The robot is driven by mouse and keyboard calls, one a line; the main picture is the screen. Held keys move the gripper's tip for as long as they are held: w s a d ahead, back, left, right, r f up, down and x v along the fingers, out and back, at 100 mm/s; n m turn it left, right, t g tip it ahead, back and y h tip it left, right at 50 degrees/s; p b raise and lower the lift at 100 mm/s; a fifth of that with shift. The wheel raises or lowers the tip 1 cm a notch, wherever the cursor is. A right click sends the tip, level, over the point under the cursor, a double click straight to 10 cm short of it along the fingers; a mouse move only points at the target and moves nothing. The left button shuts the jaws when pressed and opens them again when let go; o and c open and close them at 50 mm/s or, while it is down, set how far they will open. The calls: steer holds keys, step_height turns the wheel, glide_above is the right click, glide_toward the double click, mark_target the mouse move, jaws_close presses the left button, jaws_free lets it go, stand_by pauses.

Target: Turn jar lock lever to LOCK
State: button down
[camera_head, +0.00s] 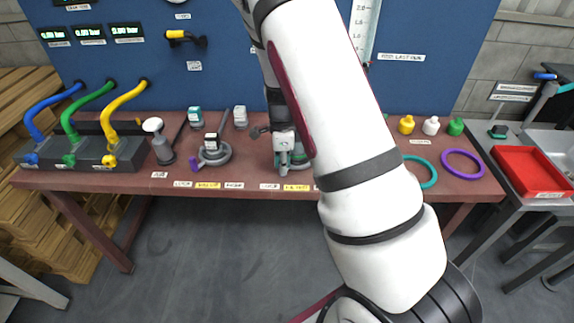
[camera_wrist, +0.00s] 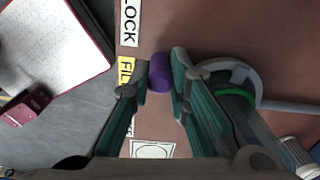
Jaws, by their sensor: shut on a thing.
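The purple knob of the lock lever (camera_wrist: 161,72) sits between the two fingers of my gripper (camera_wrist: 158,82) in the wrist view. The fingers are shut on it. It is beside the yellow FILL label (camera_wrist: 126,72), with the LOCK label (camera_wrist: 129,22) farther up that picture. To the right is the grey round jar collar (camera_wrist: 258,84) with a green ring inside, partly hidden by a finger. In the head view my gripper (camera_head: 287,168) is low over the bench, covering most of this jar.
A second collar (camera_head: 215,155) with a purple knob stands to the left on the bench (camera_head: 120,183). Teal and purple rings (camera_head: 462,164) lie right. A red tray (camera_head: 533,172) is at far right.

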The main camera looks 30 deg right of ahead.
steer(key=shift+w+a, duration=0.15)
steer(key=shift+w, duration=0.1)
stand_by(0.3)
steer(key=c, duration=1.5)
jaws_free()
step_height(320, 180, up, 12)
steer(key=shift+r, duration=0.1)
